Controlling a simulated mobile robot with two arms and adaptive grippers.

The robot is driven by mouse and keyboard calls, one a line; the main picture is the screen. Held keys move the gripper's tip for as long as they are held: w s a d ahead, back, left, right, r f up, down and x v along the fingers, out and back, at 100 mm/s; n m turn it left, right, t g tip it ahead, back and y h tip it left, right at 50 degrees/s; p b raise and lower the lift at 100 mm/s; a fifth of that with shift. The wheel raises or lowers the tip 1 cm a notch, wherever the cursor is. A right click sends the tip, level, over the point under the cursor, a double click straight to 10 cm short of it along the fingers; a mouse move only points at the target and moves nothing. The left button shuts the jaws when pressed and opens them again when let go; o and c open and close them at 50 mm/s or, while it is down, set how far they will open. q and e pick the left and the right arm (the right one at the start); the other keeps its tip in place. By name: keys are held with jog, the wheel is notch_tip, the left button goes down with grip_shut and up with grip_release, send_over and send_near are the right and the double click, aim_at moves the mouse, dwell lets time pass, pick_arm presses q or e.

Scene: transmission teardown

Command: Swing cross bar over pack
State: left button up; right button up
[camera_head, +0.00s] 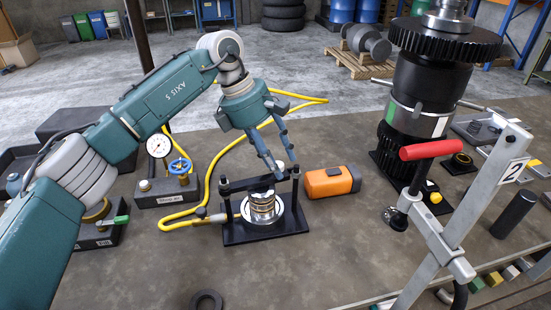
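A black cross bar (245,183) spans two posts of a small black fixture (236,233). It passes above a pack (263,208) of stacked silver and gold rings, which sits on a round silver seat. My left gripper (286,172) reaches down from above to the right part of the bar, with its fingertips at the bar near the right post. Its two fingers overlap the bar and post, so I cannot tell whether they grip the bar or only stand beside it. My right gripper is not in view.
A yellow hose runs to the fixture from a gauge block (166,190) with a blue valve. An orange-and-black tool (332,181) lies right of the fixture. A geared shaft assembly (428,90) and a red-handled lever (432,150) stand farther right. The bench front is mostly clear, with a black ring (207,301).

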pick_arm(q)
jog(key=shift+f, duration=0.1)
jog(key=shift+a+r, duration=0.2)
jog(key=v, duration=1.1)
jog(key=shift+r, duration=0.35)
jog(key=shift+s, duration=0.1)
